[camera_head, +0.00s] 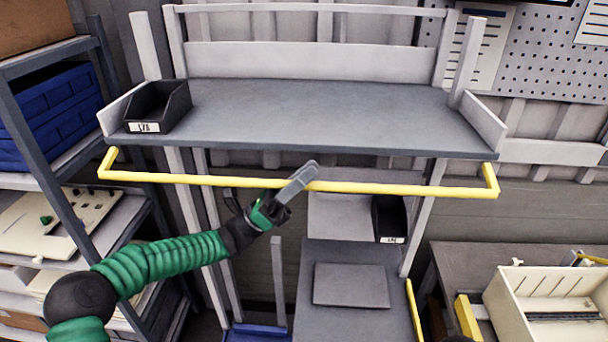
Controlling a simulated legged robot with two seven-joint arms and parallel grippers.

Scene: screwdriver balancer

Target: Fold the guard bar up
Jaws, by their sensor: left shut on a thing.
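The yellow guard bar (400,188) runs across the front of the grey shelf (330,115), a little below its front edge. Its bent ends meet the shelf's left and right front corners. My left gripper (300,180) is shut on the guard bar near its middle. The green-sleeved left arm reaches in from the lower left. My right gripper is not in view.
A black bin (158,105) stands on the shelf's left end; the rest of the shelf is bare. Another black bin (388,220) sits lower down. A rack with blue crates (50,120) stands at left. A beige box (550,305) is at lower right.

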